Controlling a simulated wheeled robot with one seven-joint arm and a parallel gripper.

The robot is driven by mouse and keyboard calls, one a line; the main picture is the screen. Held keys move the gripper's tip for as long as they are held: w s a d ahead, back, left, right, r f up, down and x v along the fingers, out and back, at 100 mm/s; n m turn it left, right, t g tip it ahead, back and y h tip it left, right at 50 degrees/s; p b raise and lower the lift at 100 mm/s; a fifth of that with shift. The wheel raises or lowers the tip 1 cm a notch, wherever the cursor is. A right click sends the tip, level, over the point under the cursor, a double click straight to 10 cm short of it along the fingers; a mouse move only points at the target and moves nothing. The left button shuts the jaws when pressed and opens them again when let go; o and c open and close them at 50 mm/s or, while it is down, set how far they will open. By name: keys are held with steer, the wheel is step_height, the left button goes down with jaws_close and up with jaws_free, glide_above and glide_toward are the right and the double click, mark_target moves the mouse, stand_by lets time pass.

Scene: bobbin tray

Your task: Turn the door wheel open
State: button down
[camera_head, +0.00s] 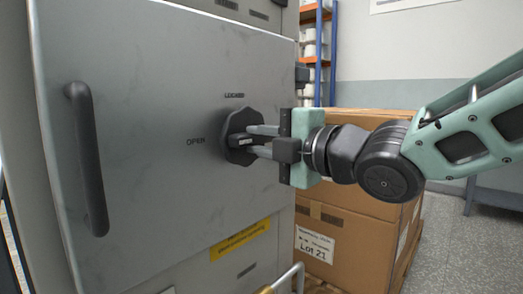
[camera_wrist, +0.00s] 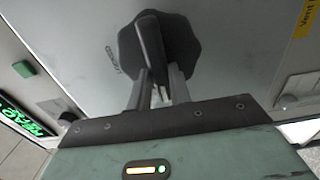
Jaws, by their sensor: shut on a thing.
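The door wheel (camera_head: 238,117) is a dark, lobed knob with a raised grip bar, mounted near the right edge of the grey door (camera_head: 150,60). LOCKED is printed above the wheel and OPEN to its left. My gripper (camera_head: 251,141) reaches in from the right and is shut on the wheel's raised bar. The wrist view also shows the wheel (camera_wrist: 181,40), with my gripper's fingers (camera_wrist: 159,85) on either side of the bar. The fingers partly hide the wheel, and I cannot tell which marking it points to.
A black vertical handle (camera_head: 89,160) is on the door's left side. A yellow label (camera_head: 240,240) sits below the wheel. Cardboard boxes (camera_head: 340,215) stand right behind my gripper, with a blue and orange shelf (camera_head: 326,60) beyond. Grey floor (camera_head: 455,240) is clear at right.

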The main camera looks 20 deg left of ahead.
stand_by(0.4)
steer(key=c, duration=1.3)
jaws_free()
steer(key=p+v, duration=0.3)
steer(key=v, duration=1.4)
steer(key=shift+s+d+f+p, duration=0.1)
steer(key=shift+d+p, duration=0.1)
steer(key=shift+p, duration=0.1)
